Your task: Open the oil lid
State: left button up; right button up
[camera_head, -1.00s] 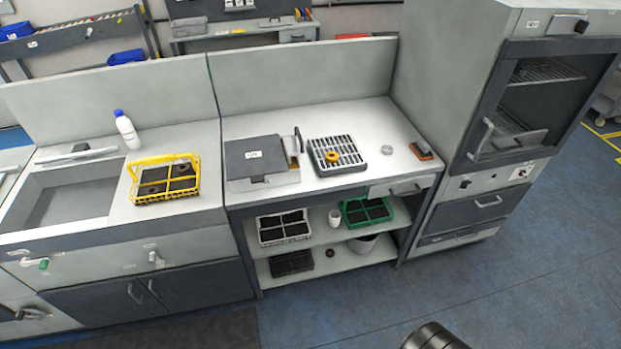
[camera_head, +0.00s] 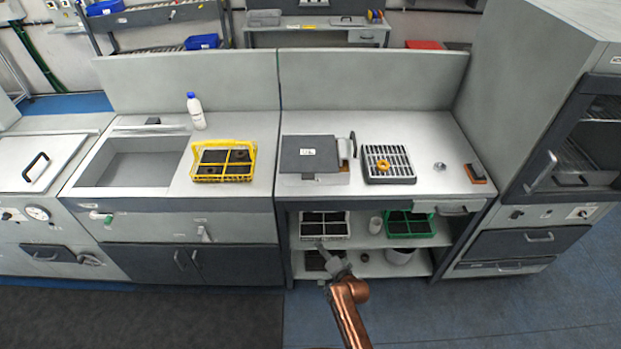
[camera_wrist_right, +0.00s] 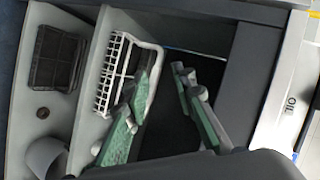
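The oil lid (camera_head: 307,153) is a flat dark grey cover with a small white label, lying shut on the light counter in the head view. A dark upright handle (camera_head: 353,143) stands at its right edge. In the wrist view, a light panel marked OIL (camera_wrist_right: 290,108) shows at the right edge. My right gripper (camera_head: 325,250) is in front of the shelves below the counter, lower than the lid and apart from it. In the wrist view, my right gripper's green-grey fingers (camera_wrist_right: 166,72) are spread with nothing between them. My left gripper is out of view.
A grate tray (camera_head: 389,177) with a yellow-orange ring lies right of the lid. A yellow basket (camera_head: 223,174) stands to the left. A white basket (camera_head: 326,232) and a green basket (camera_head: 409,231) sit on the shelf. A tall cabinet (camera_head: 530,110) bounds the right.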

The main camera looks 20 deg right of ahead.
jog(key=w+r+m+t, duration=0.1)
jog(key=w+r+t, duration=0.15)
jog(key=r, duration=0.55)
jog(key=w+r+m+t, duration=0.1)
jog(key=w+r+m, duration=0.15)
jog(key=r, duration=0.55)
jog(key=m+t, duration=0.1)
send_near(310, 179)
jog(key=w, duration=0.2)
jog(key=w+b, duration=0.1)
jog(key=w, duration=0.1)
jog(key=w+b, duration=0.1)
jog(key=w, duration=0.1)
jog(key=w+a+f+b, duration=0.1)
jog(key=w, duration=0.1)
jog(key=shift+w, duration=0.35)
jog(key=shift+w+r+b, duration=0.1)
jog(key=shift+w+b, duration=0.25)
jog(key=shift+w, duration=0.15)
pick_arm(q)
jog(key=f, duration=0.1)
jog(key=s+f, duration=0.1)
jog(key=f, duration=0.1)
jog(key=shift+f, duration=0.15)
pick_arm(e)
jog(key=shift+w, duration=0.1)
jog(key=shift+r, duration=0.1)
jog(key=shift+c, duration=0.3)
grip_shut()
